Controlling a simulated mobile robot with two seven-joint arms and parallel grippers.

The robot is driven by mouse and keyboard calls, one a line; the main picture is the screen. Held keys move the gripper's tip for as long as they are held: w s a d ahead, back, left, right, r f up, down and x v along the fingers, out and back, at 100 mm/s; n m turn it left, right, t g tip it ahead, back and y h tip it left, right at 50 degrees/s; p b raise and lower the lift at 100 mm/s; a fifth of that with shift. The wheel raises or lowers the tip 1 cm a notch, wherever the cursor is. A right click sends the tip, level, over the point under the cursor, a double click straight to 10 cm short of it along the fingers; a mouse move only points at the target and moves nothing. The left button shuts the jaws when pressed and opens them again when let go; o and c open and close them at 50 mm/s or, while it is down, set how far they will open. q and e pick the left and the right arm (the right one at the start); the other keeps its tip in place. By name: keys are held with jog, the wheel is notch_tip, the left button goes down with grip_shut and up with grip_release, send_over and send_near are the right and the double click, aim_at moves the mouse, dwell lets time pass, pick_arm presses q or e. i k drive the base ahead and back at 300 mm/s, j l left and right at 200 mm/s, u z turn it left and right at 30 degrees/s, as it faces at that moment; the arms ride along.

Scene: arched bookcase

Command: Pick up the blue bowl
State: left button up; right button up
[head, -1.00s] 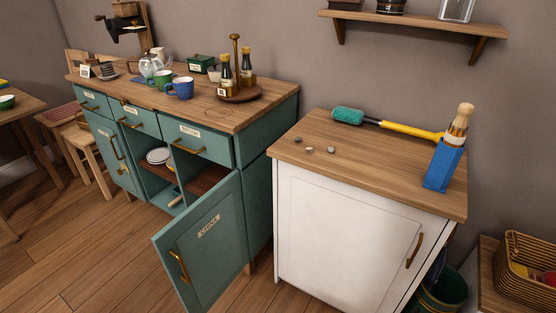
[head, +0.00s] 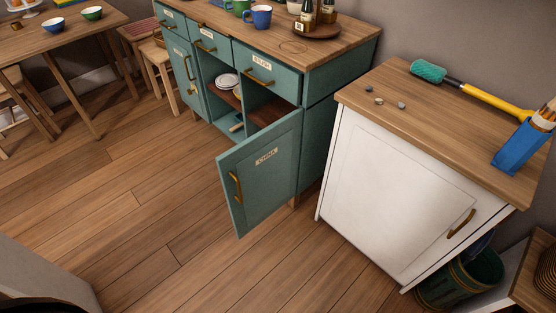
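A blue bowl (head: 54,26) stands upright on the wooden table (head: 75,38) at the far upper left of the head view. A green bowl (head: 92,13) stands on the same table, to the right of the blue bowl and apart from it. Neither of my grippers is in view.
A teal cabinet (head: 325,125) has one lower door (head: 262,170) open into the room. A white cabinet (head: 400,185) stands at the right. Stools (head: 158,75) stand between table and teal cabinet. The wooden floor (head: 130,180) is clear in the middle.

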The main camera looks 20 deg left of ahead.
aim_at(55, 27)
jog(key=u, duration=1.85)
jog(key=i+j+u, duration=0.15)
jog(key=i, duration=0.45)
jog(key=i+j+z, duration=0.25)
jog(key=i, duration=1.1)
jog(key=i+l, duration=0.1)
jog(key=i, duration=0.65)
jog(key=i+l, duration=0.15)
jog(key=i, duration=0.6)
jog(key=l+z, duration=0.05)
